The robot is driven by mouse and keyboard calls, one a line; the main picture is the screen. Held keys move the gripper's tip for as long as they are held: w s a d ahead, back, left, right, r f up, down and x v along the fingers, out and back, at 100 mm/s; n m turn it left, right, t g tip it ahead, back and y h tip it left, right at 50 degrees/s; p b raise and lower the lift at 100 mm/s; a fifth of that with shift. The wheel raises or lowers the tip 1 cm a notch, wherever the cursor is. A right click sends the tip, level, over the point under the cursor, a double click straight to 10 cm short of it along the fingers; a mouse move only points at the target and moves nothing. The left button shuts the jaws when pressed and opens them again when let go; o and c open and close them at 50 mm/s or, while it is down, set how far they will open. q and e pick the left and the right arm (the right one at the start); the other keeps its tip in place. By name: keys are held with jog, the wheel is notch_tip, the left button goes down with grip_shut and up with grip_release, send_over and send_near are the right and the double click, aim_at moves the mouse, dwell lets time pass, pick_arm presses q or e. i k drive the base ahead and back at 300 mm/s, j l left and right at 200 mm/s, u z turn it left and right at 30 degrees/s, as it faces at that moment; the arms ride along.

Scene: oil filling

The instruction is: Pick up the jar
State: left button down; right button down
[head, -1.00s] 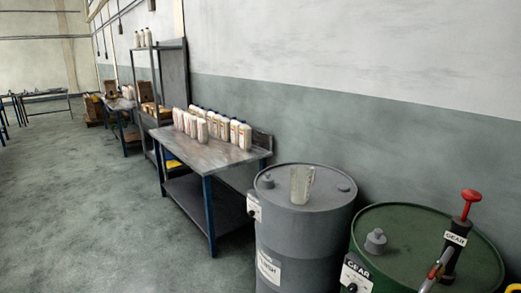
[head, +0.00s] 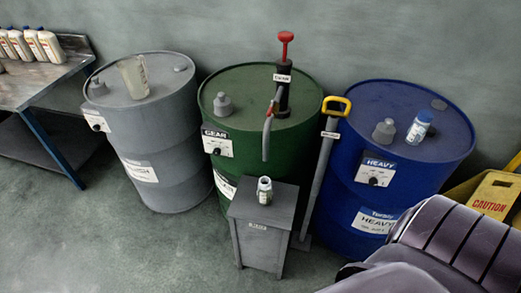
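A small clear jar with a pale label and an open-looking top (head: 264,190) stands upright on a small grey stand (head: 252,208) in the lower middle of the head view. A clear, pitcher-like container (head: 133,78) stands on the grey drum (head: 160,112) at the left. A small bottle with a blue cap (head: 418,128) stands on top of the blue drum (head: 345,112) at the right. Neither of my grippers is in view.
A green drum (head: 222,86) with a red-handled pump stands behind the stand. A yellow-handled tool (head: 325,150) rises beside the stand. A bench (head: 50,82) with white bottles is at the far left.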

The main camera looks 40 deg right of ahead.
aim_at(265, 187)
jog(key=z, duration=1.2)
